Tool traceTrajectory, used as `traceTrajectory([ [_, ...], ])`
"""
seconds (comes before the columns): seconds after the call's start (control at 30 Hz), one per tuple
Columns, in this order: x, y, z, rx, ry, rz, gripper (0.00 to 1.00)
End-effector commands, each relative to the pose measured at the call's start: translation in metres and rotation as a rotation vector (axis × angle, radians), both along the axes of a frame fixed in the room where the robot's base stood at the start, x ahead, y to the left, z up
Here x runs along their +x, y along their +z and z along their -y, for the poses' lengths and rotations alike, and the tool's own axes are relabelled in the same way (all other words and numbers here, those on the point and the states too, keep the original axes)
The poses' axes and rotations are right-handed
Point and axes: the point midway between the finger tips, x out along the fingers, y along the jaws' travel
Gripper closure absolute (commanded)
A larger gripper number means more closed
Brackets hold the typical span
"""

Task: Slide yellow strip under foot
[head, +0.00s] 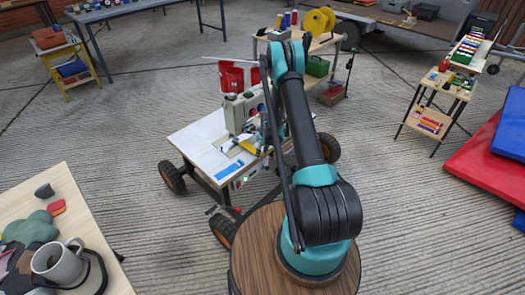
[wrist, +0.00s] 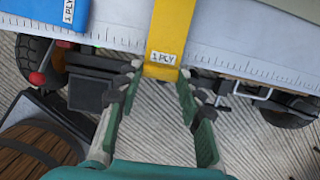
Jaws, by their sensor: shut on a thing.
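The yellow strip (wrist: 166,32), labelled "1 PLY", lies across the table edge in the wrist view, its end between my fingertips. My gripper (wrist: 160,80) is shut on it by the sides. In the head view, a small patch of the yellow strip (head: 248,147) shows by the sewing machine (head: 241,110). The machine stands on the white-topped wheeled table (head: 195,137). The machine's foot cannot be made out; my arm covers part of that area.
A blue strip (head: 229,169) lies near the table's front edge; it also shows at the upper left in the wrist view (wrist: 35,10). Red spools (head: 231,76) stand behind the machine. A side bench with a mug (head: 58,262) is at lower left. Open paved floor surrounds the table.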

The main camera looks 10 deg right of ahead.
Motion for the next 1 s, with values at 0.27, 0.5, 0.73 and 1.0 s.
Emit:
traceTrajectory([
  [0.27,0.012,-0.008,-0.009,0.000,0.001,0.000,0.79],
  [0.5,0.026,-0.009,-0.019,0.000,0.001,0.000,0.79],
  [0.73,0.039,-0.009,-0.029,0.000,0.001,0.000,0.79],
  [1.0,0.050,-0.010,-0.037,0.000,0.001,0.000,0.79],
])
